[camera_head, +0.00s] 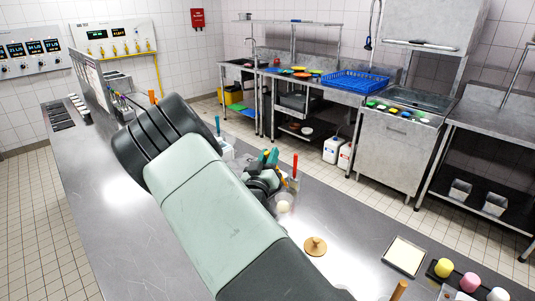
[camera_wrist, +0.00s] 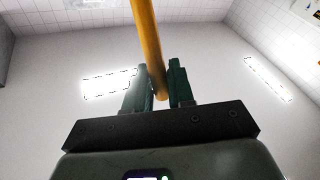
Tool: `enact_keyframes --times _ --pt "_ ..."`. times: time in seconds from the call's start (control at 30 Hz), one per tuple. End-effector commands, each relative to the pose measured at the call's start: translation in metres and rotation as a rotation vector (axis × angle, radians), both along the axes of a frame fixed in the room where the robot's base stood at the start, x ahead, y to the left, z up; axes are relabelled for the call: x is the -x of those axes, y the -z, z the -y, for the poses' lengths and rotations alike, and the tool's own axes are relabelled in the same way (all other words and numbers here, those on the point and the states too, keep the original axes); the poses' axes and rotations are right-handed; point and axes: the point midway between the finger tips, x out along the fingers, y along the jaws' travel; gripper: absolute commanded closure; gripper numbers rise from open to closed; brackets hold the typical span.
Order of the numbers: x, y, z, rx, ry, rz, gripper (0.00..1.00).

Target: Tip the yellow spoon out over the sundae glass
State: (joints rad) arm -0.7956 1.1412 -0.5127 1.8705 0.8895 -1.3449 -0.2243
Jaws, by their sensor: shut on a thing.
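My gripper (camera_wrist: 158,88) is shut on the yellow spoon (camera_wrist: 147,42), whose round handle end sits between the two green fingers in the wrist view. The spoon's bowl is not visible there. In the head view my gripper (camera_head: 268,160) is tilted over the counter, with a bit of yellow showing beside its fingers. Just below it stands a clear vessel (camera_head: 284,199) with a pale ball at it, which looks like the sundae glass. My arm and gripper hide part of this area, so I cannot tell whether the spoon is over the glass or what it holds.
A red-handled tool (camera_head: 295,164) stands upright close to my gripper. A round wooden piece (camera_head: 315,246), a pale square tray (camera_head: 405,256) and a black holder with yellow (camera_head: 443,267), pink and white items lie to the right. The counter's left part (camera_head: 90,180) is clear.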

Motion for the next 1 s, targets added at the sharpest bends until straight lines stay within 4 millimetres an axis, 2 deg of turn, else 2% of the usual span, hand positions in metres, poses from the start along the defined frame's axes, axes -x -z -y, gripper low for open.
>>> enact_keyframes --times 0.33,1.0 --pt "0.0 0.029 0.0 0.0 0.0 0.001 1.0" --pt "-0.014 0.014 0.053 -0.449 0.003 -0.117 1.0"
